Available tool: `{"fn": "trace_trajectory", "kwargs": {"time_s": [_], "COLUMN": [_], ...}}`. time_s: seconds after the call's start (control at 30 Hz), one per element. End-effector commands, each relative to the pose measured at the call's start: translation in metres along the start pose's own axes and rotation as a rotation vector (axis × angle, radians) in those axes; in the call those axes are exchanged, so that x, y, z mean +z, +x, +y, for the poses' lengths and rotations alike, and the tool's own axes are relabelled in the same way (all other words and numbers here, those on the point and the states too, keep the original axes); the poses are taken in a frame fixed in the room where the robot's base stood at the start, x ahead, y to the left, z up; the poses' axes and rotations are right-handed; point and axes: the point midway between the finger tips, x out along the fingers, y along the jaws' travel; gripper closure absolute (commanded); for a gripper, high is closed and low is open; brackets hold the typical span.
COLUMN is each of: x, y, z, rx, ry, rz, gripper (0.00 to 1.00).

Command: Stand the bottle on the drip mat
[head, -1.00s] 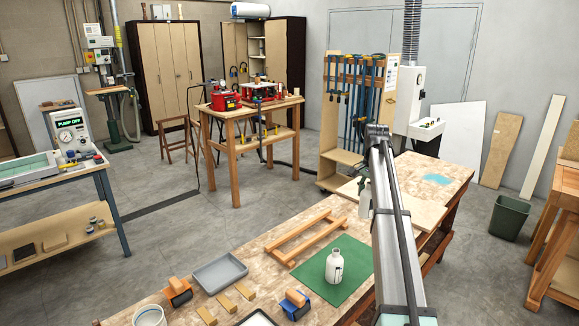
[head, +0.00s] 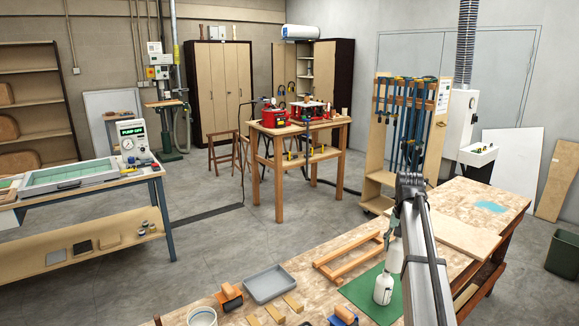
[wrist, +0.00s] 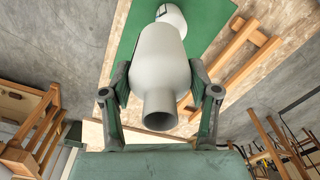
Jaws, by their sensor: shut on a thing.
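My gripper (wrist: 162,100) is shut on a pale grey-white bottle (wrist: 160,60), its fingers on either side of the body. The open neck faces the wrist camera. In the head view the held bottle (head: 396,256) hangs below the arm's end, partly hidden by the arm, close behind a second white bottle. The green mat (head: 358,287) lies on the workbench and also fills the upper middle of the wrist view (wrist: 205,30). The second bottle (head: 383,289) stands upright on it; its top shows past the held bottle (wrist: 172,14). Contact between held bottle and mat cannot be told.
A wooden frame (head: 345,258) lies left of the mat, with a grey tray (head: 273,283) and wood blocks (head: 293,302) further left. A board (head: 452,232) lies behind on the bench. The clamp rack (head: 405,130) stands beyond the bench.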

Motion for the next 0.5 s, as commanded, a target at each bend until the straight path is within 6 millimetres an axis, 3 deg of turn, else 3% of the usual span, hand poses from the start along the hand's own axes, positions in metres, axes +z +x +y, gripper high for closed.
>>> {"fn": "trace_trajectory", "kwargs": {"time_s": [0.03,0.2,0.4,0.5], "x": [0.033,0.105,0.164,0.174], "y": [0.011,0.036,0.054,0.057], "z": [-0.011,-0.047,-0.081,-0.094], "rx": [0.0,-0.001,-0.001,0.0], "ry": [-0.077,-0.306,-0.422,-0.447], "rz": [-0.001,-0.003,-0.012,-0.016], "gripper": [0.82,0.82,0.82,0.82]}}
